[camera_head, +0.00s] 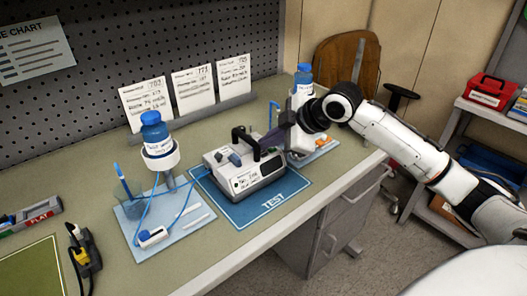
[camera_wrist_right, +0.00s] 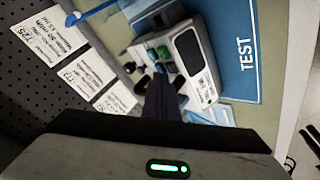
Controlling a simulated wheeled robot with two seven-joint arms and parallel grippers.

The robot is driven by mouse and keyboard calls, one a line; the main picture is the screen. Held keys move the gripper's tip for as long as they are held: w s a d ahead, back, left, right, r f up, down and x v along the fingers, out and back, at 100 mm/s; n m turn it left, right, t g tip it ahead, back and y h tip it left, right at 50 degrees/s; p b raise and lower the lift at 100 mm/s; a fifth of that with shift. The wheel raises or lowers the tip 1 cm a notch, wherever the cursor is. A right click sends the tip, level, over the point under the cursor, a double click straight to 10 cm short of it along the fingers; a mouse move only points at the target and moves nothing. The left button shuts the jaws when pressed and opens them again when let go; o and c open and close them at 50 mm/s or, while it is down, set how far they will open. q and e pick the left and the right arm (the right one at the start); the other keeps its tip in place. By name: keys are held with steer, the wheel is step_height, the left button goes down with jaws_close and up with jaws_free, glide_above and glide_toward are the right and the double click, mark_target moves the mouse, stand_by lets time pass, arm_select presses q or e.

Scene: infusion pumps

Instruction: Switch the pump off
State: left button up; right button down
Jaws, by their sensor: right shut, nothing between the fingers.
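The pump (camera_head: 243,182) is a white and grey box with a black carrying handle (camera_head: 246,140) and grey-blue parts on top. It sits on the blue TEST mat (camera_head: 275,201). In the right wrist view the pump (camera_wrist_right: 206,73) shows a dark panel, a green part (camera_wrist_right: 163,52) and small green lit marks. My right gripper (camera_head: 268,143) is shut and empty, at the pump's right rear, close to the handle. Its dark fingers (camera_wrist_right: 162,92) overlap the pump's edge in the right wrist view; whether they touch it I cannot tell. My left gripper is out of view.
A blue-capped bottle on a stand (camera_head: 157,142) with tubing is left of the pump; another (camera_head: 303,85) is behind my right gripper. Cards (camera_head: 192,85) stand at the back. A yellow-black tool (camera_head: 83,250) lies front left. The table's front edge is clear.

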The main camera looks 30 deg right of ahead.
mark_target(268, 158)
steer(key=shift+r, duration=0.15)
step_height(268, 158, up, 5)
stand_by(0.7)
steer(key=shift+s, duration=0.1)
stand_by(0.6)
